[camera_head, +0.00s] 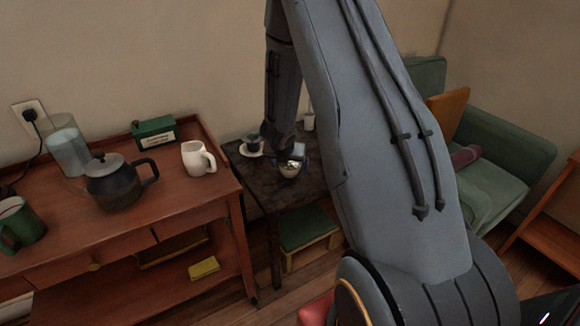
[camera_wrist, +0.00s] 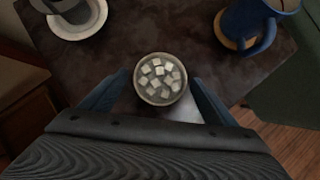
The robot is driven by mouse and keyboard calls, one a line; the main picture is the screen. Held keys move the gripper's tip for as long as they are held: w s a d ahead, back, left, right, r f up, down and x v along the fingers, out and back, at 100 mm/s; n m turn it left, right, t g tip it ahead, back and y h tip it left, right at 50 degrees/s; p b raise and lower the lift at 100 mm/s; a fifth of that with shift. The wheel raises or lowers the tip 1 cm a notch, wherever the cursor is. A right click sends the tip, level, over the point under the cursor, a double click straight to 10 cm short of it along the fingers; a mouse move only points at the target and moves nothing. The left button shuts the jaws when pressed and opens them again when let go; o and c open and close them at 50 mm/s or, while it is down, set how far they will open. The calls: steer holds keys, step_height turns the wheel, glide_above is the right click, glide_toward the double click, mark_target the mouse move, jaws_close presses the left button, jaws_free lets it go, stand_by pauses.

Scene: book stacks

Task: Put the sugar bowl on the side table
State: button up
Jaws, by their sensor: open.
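The sugar bowl (camera_head: 289,170) is a small round bowl on the dark side table (camera_head: 248,178) in the head view. In the wrist view the bowl (camera_wrist: 160,80) is seen from above, full of white sugar cubes. It appears to rest on the table top (camera_wrist: 150,30). My gripper (camera_head: 292,160) points down at the bowl. In the wrist view my gripper (camera_wrist: 158,92) is open, with one finger on each side of the bowl. A gap seems to show at each finger. The bowl's base is hidden.
A cup on a saucer (camera_head: 250,148) stands at the table's back left, and a blue mug (camera_wrist: 248,25) stands near its other edge. A wooden sideboard (camera_head: 200,202) at left holds a dark teapot (camera_head: 113,184) and a white mug (camera_head: 197,158). A green sofa (camera_head: 490,185) is at right.

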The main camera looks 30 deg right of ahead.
steer(key=v, duration=1)
steer(key=s+d+r+m+g, duration=0.15)
steer(key=s+r+m, duration=0.25)
steer(key=s+m, duration=0.4)
steer(key=s+r+m+g, duration=0.2)
steer(key=s+r+m, duration=0.3)
steer(key=s+m, duration=0.3)
steer(key=s+a+r+m+g+y, duration=0.1)
steer(key=s+a+r+m+y, duration=0.2)
steer(key=s+a+m, duration=0.8)
steer(key=s+m+y+p, duration=0.1)
steer(key=m, duration=0.2)
steer(key=shift+r+g, duration=0.2)
steer(key=shift+g, duration=0.05)
steer(key=a+r+n+p, duration=0.1)
steer(key=a+r+p, duration=0.2)
steer(key=a+p, duration=0.3)
steer(key=shift+a+r+n, duration=0.25)
steer(key=shift+r+n, duration=0.05)
steer(key=shift+n, duration=0.1)
